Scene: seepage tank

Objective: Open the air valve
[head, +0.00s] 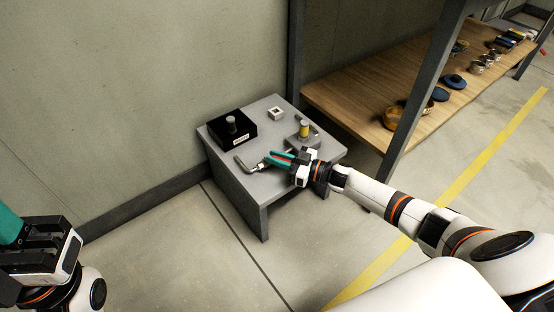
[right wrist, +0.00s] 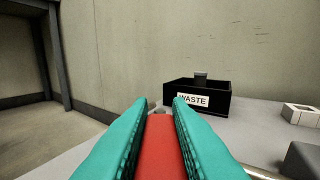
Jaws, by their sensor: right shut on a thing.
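A red bar-shaped handle (right wrist: 160,150), which looks like the lever of the air valve, lies between the teal fingers of my right gripper (head: 270,158). The right gripper is shut on it, low over the small grey table. A bent grey metal pipe (head: 241,163) shows at the fingertips, at the table's front left. The valve body is mostly hidden by the gripper. My left gripper (head: 12,228) is at the left edge of the head view, far from the table; its fingers are partly cut off and I cannot tell their opening.
On the grey table (head: 232,182) stand a black box labelled WASTE (head: 227,135) with a grey cylinder in it, a small white square block (head: 276,114) and a yellow-banded cylinder (head: 304,131). A wooden shelf (head: 345,102) with several items is at right.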

